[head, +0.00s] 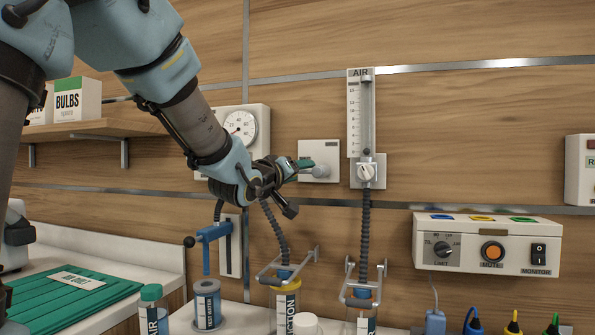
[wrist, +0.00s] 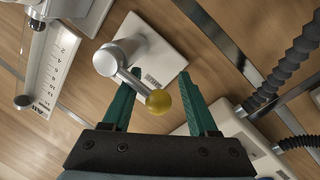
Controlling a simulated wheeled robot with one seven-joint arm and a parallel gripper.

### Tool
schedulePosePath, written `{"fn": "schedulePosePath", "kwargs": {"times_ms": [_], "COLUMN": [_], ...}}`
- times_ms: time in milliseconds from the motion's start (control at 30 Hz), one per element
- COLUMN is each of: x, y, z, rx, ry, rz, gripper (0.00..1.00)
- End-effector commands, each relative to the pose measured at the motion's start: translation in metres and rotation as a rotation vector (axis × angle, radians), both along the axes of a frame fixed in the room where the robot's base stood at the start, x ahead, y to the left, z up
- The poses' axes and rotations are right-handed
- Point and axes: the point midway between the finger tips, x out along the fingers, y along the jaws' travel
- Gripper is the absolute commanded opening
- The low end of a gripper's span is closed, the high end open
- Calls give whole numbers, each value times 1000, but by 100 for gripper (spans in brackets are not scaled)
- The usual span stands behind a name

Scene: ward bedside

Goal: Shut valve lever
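The valve is a white plate (head: 320,148) on the wall with a grey round body, left of the AIR flowmeter in the head view. In the wrist view its metal lever (wrist: 127,76) runs from the grey hub (wrist: 107,62) to a yellow ball knob (wrist: 159,102). My gripper (wrist: 158,90) is open; its green fingers stand on either side of the knob, the right one closer to it. I cannot tell whether it touches. In the head view my gripper (head: 302,164) is at the valve and hides the lever and knob.
The AIR flowmeter (head: 361,115) is just right of the valve, a pressure gauge (head: 240,125) to its left. Corrugated hoses (head: 366,235) hang below. A monitor box (head: 487,243) is at right.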

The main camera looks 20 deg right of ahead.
Motion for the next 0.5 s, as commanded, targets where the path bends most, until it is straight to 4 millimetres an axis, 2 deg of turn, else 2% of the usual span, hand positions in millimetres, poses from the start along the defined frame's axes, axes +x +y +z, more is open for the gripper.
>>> {"fn": "schedulePosePath", "kwargs": {"times_ms": [333, 500], "x": [-1, -12], "y": [1, 16], "z": [0, -1], "rx": [0, -2], "ry": [-1, -3], "rz": [-1, 1], "gripper": [60, 60]}}
